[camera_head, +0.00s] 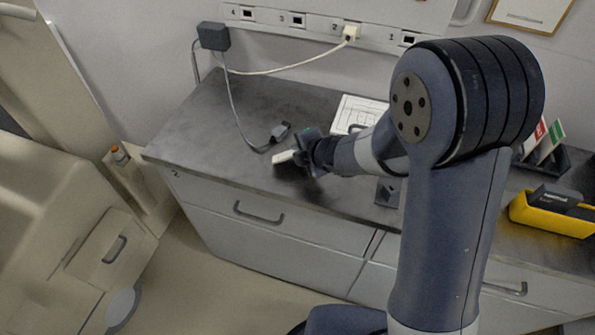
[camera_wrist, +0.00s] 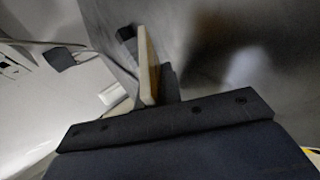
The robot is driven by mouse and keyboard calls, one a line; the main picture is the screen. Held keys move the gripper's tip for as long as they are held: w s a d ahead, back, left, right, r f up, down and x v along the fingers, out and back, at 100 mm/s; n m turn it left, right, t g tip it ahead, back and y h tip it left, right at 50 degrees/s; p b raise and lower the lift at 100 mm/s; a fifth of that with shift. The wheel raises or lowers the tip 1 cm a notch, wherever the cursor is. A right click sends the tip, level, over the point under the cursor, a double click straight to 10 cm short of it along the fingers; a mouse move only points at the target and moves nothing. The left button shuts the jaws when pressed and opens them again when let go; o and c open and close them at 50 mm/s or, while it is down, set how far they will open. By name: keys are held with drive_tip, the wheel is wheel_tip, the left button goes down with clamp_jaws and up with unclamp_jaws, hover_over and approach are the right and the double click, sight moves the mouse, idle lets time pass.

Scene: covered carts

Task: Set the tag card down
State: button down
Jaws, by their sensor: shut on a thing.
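My gripper (camera_head: 309,155) is over the left part of the grey counter (camera_head: 215,120), close to its surface. It is shut on a pale, flat card (camera_head: 284,157), which I take for the tag card, sticking out to the left of the fingers. In the wrist view the card (camera_wrist: 148,65) shows edge-on, as a narrow tan and whitish strip beside a dark finger (camera_wrist: 169,84). I cannot tell whether the card touches the counter. Its face and any print on it are hidden.
A dark cable connector (camera_head: 280,131) lies just behind the card, its cable running to a black adapter (camera_head: 213,36) at the wall. A white panel (camera_head: 360,112) lies behind my wrist. A yellow bin (camera_head: 552,213) stands at right. The counter's left end is clear.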

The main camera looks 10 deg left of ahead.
drive_tip(key=shift+f, duration=0.1)
drive_tip(key=c, duration=1.8)
unclamp_jaws()
drive_tip(key=shift+o, duration=0.2)
drive_tip(key=p+v, duration=0.3)
drive_tip(key=v, duration=0.4)
drive_tip(key=shift+a, duration=0.1)
drive_tip(key=shift+s+d+r, duration=0.3)
drive_tip(key=shift+d, duration=0.05)
wheel_tip(320, 180, up, 8)
drive_tip(key=s+d+p, duration=0.1)
drive_tip(key=p, duration=0.6)
drive_tip(key=shift+s+d+p, duration=0.3)
drive_tip(key=shift+d+p, duration=0.05)
drive_tip(key=shift+f, duration=0.15)
